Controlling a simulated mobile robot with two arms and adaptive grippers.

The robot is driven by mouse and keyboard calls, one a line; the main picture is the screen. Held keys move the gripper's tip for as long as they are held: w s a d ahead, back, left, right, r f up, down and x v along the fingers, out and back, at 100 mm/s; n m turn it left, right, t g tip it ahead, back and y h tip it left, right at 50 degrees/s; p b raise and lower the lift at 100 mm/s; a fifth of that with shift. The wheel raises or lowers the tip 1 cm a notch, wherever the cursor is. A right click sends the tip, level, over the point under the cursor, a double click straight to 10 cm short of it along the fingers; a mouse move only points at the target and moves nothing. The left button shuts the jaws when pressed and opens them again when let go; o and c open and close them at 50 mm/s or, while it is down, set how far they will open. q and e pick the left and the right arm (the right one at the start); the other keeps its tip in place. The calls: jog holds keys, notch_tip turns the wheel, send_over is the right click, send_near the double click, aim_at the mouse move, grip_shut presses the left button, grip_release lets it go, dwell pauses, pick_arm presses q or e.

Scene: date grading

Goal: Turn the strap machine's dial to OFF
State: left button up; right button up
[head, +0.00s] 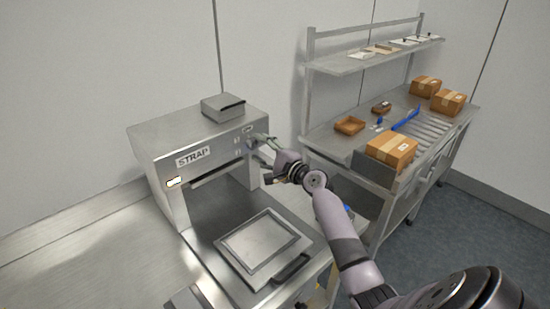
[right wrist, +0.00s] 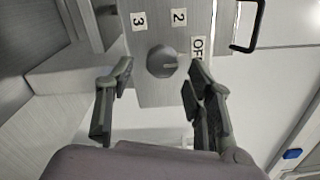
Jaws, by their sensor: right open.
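The strap machine (head: 160,145) is a grey metal housing marked STRAP, at the left of the head view. My right gripper (right wrist: 161,68) is open, with one finger on each side of the dial and gaps visible. In the head view my right gripper (head: 262,160) is at the machine's right front and partly hides the dial area. My left gripper is not in view.
A flat framed plate (head: 265,248) with a dark handle (head: 291,269) lies in front of the machine. A grey box (head: 223,107) sits on top. At the right, a bench with a shelf (head: 375,55) holds brown cartons (head: 391,149) and rollers.

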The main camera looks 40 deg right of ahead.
jog(key=s, duration=1)
jog(key=shift+s+d, duration=0.2)
jog(key=shift+d, duration=0.2)
